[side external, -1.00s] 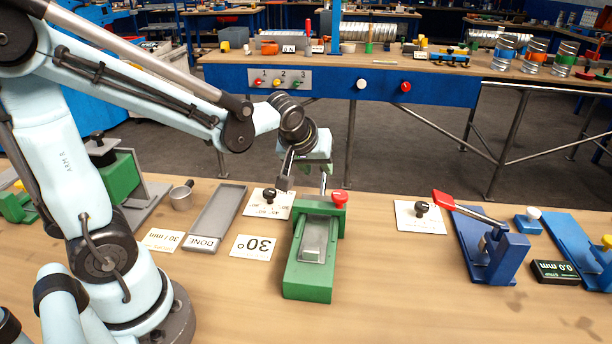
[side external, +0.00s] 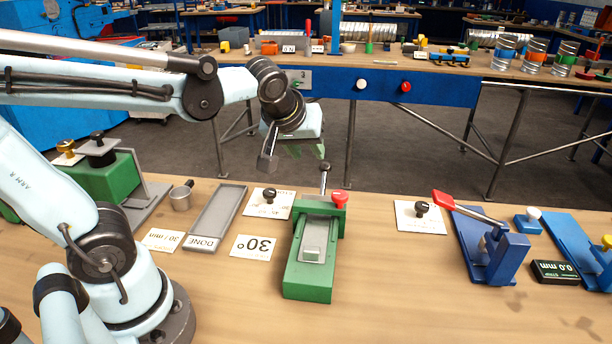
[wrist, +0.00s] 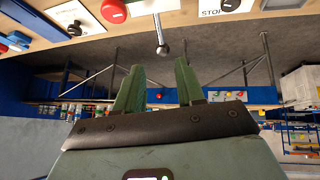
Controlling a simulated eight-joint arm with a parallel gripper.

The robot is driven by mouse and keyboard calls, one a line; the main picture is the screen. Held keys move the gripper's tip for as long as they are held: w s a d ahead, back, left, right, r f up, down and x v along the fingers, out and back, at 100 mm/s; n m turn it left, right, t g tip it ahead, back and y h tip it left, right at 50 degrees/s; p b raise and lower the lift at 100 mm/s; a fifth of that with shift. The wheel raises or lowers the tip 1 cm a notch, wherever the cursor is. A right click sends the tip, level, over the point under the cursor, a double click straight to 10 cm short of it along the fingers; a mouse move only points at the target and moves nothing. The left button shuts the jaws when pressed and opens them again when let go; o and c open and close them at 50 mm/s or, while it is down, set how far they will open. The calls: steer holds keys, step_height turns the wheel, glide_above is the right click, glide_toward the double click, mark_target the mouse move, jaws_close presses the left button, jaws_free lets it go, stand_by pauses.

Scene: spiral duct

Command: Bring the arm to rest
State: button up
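My gripper (side external: 304,150) hangs in the air above and behind the bench's far edge, up and left of the green fixture (side external: 307,285). In the wrist view my gripper (wrist: 158,80) has its two green fingers spread apart with nothing between them. The fixture has a red knob (side external: 340,198) and an upright metal lever with a dark ball end (side external: 324,167). A small grey-green block (side external: 312,255) lies in the fixture's channel. The ball end also shows beyond the fingers in the wrist view (wrist: 162,49), apart from them.
A blue lever press (side external: 497,258) with a red handle stands to the right.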

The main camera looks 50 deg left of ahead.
steer(key=s+d+f+m+h, duration=0.3)
steer(key=s+d+m, duration=0.1)
steer(key=s+m, duration=0.3)
steer(key=shift+d+f+m+t, duration=0.3)
steer(key=shift+f+m, duration=0.1)
steer(key=shift+m, duration=0.3)
steer(key=shift+w, duration=0.15)
steer(key=n+g+y, duration=0.1)
steer(key=n+g, duration=0.2)
steer(key=n, duration=0.5)
glide_toward(324, 179)
steer(key=shift+x, duration=4.55)
